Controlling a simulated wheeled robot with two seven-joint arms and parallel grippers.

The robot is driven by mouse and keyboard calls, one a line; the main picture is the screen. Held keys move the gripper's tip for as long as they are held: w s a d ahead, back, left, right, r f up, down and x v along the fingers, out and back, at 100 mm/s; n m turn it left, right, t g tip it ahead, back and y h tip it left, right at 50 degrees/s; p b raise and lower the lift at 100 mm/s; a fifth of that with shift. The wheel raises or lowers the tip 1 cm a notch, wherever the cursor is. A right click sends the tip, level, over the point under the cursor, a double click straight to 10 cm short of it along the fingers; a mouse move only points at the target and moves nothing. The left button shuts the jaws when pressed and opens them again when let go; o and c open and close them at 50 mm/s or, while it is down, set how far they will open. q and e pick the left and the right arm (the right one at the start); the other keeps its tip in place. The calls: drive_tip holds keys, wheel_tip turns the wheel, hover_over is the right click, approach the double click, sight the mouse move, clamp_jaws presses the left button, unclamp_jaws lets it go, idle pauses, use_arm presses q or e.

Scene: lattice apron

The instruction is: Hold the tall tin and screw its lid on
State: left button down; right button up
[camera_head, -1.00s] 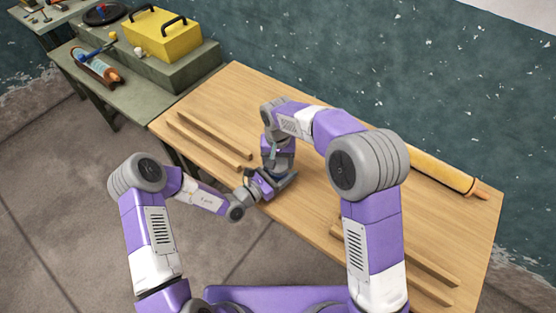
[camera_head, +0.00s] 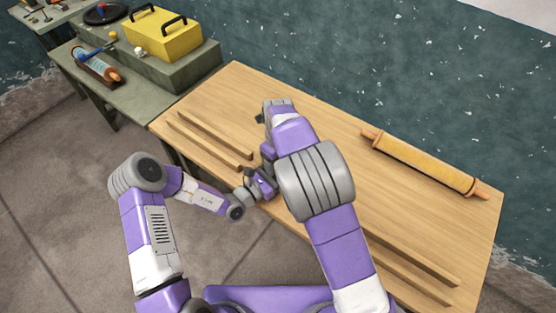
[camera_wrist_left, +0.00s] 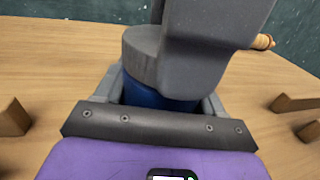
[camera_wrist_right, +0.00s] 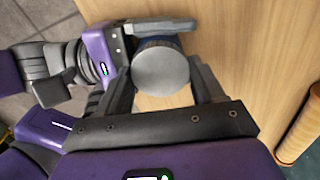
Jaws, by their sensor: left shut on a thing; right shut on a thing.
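The tall tin (camera_wrist_left: 150,95) is blue and stands upright on the wooden table between the fingers of my left gripper (camera_wrist_left: 158,100), which is shut on it. Its grey round lid (camera_wrist_left: 142,55) sits at the tin's top in the left wrist view; whether it is fully seated I cannot tell. In the right wrist view the lid (camera_wrist_right: 160,70) lies between the fingertips of my right gripper (camera_wrist_right: 160,78), which is shut on it from above. In the head view my right arm hides the tin, the lid and most of both grippers.
A yellow rolling pin (camera_head: 425,163) lies at the table's back right. Wooden strips lie at the left (camera_head: 210,140) and front right (camera_head: 410,265) of the table (camera_head: 350,190). A yellow toolbox (camera_head: 155,33) stands on the green bench behind left. The table's middle right is clear.

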drive_tip(key=m, duration=0.4)
drive_tip(key=shift+m, duration=0.4)
drive_tip(key=m, duration=0.2)
drive_tip(key=shift+d+f+m, duration=0.1)
drive_tip(key=shift+f+m, duration=0.05)
drive_tip(key=shift+m, duration=0.15)
drive_tip(key=shift+s+d+f+m, duration=0.15)
drive_tip(key=shift+d+f+m, duration=0.05)
drive_tip(key=shift+m, duration=0.4)
drive_tip(key=shift+s+d+f+m, duration=0.15)
drive_tip(key=shift+f+m, duration=0.05)
drive_tip(key=shift+m, duration=0.8)
drive_tip(key=shift+w+a+r+m, duration=0.25)
drive_tip(key=shift+w+r+m, duration=0.05)
drive_tip(key=shift+r+m, duration=0.2)
drive_tip(key=o, duration=1)
drive_tip(key=shift+a, duration=0.1)
drive_tip(key=shift+r, duration=0.1)
